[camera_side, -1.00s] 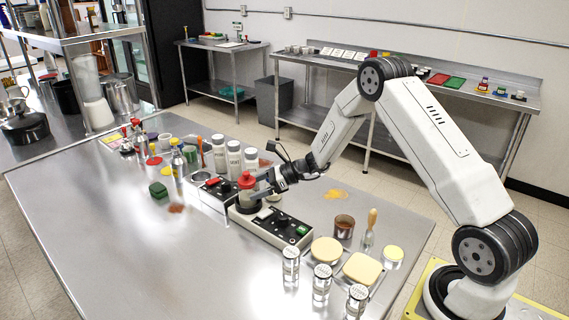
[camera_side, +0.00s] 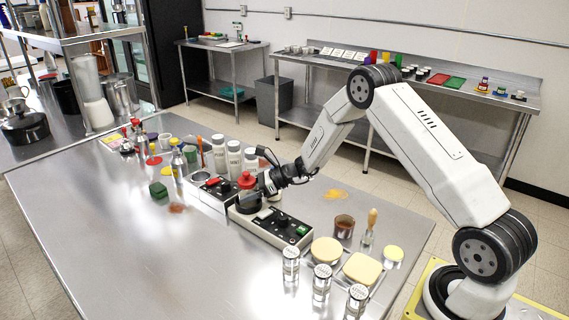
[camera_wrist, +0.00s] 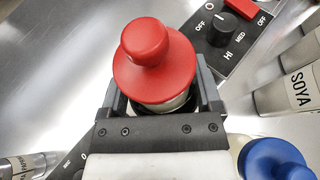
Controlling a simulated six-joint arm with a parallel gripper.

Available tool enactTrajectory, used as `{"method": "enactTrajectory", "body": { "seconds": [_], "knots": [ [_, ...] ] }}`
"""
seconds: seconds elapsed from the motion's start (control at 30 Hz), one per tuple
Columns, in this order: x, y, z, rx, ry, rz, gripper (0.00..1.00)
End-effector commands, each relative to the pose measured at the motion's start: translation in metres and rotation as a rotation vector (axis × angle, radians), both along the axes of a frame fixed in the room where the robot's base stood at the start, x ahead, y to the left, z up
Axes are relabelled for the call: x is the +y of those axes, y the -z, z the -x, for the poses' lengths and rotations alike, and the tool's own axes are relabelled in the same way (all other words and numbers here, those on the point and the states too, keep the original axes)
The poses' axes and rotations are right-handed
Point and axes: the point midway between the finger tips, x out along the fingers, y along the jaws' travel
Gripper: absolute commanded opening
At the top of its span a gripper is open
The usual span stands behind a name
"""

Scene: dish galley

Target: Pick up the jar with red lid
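The jar with red lid (camera_side: 246,182) stands upright beside the black control panel of a hot plate, and its round red lid with a knob fills the middle of the wrist view (camera_wrist: 155,62). My gripper (camera_side: 250,197) is at the jar from the right, below lid height. In the wrist view its two dark fingers (camera_wrist: 160,98) flank the jar's body just under the lid, close against both sides. It looks shut on the jar. The lower part of the jar is hidden by the lid and fingers.
A jar with a blue lid (camera_wrist: 275,160) stands close by my gripper in the wrist view. White shakers, one labelled SOYA (camera_wrist: 288,92), stand behind. The steel table (camera_side: 130,250) is clear at front left.

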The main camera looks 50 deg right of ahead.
Motion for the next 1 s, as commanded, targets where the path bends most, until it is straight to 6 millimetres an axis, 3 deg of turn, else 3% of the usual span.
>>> {"method": "enactTrajectory", "body": {
  "seconds": [0.03, 0.13, 0.17, 0.57, 0.87, 1.0],
  "knots": [
    [0.0, 0.0, 0.0, 0.0, 0.0, 0.0, 0.36],
    [0.0, 0.0, 0.0, 0.0, 0.0, 0.0, 0.05],
    [0.0, -0.001, 0.0, -0.002, 0.0, -0.001, 0.01],
    [0.0, -0.005, -0.001, -0.003, 0.0, 0.0, 0.01],
    [0.0, -0.03, -0.001, -0.006, -0.001, 0.001, 0.01],
    [0.0, -0.044, 0.009, -0.004, 0.001, 0.0, 0.01]
  ]
}}
